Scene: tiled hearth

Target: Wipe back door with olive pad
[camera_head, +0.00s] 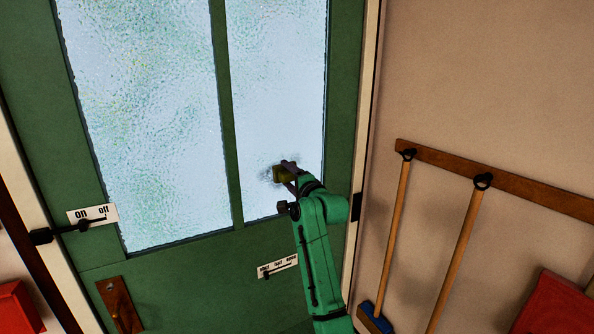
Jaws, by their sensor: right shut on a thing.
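The back door (228,150) is green with two tall panes of frosted glass. My right gripper (284,176) is shut on the olive pad (279,174) and holds it at the lower part of the right pane (275,80). A dark smudge shows on the glass around the pad. The pad appears to be against the glass, but contact cannot be told for certain. My gripper and wrist hide part of the pad. My left gripper is not in view.
A second small label plate (278,266) sits below the right pane, beside my arm. A wooden handle plate (119,305) is lower left. A rail (450,172) with hanging broom handles is on the right wall.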

